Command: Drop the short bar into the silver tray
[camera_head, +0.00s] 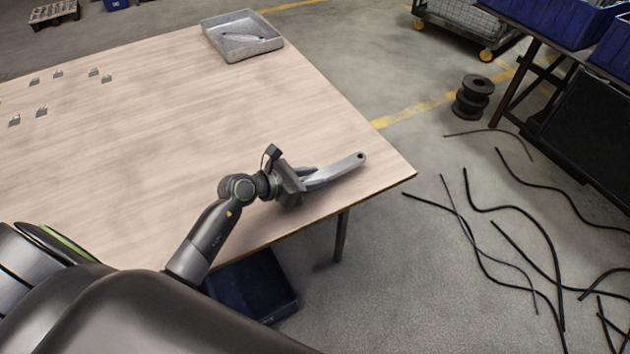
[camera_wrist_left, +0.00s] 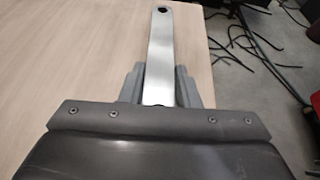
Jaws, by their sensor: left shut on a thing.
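A short flat metal bar (camera_head: 340,169) with a hole at its far end is held in my left gripper (camera_head: 308,177), near the table's right corner. In the left wrist view the bar (camera_wrist_left: 160,58) points straight away from me, between the two fingers of the gripper (camera_wrist_left: 160,85). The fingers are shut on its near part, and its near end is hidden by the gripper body. The silver tray (camera_head: 236,52) sits at the far edge of the table, well away from the gripper. Something small and grey lies in it. My right gripper is not in view.
The wooden table (camera_head: 170,120) is mostly clear between my gripper and the tray. Several small metal brackets (camera_head: 58,74) stand at the far left. A dark blue bin (camera_head: 252,285) is below the front edge. Black cables (camera_head: 515,210) lie on the floor at right.

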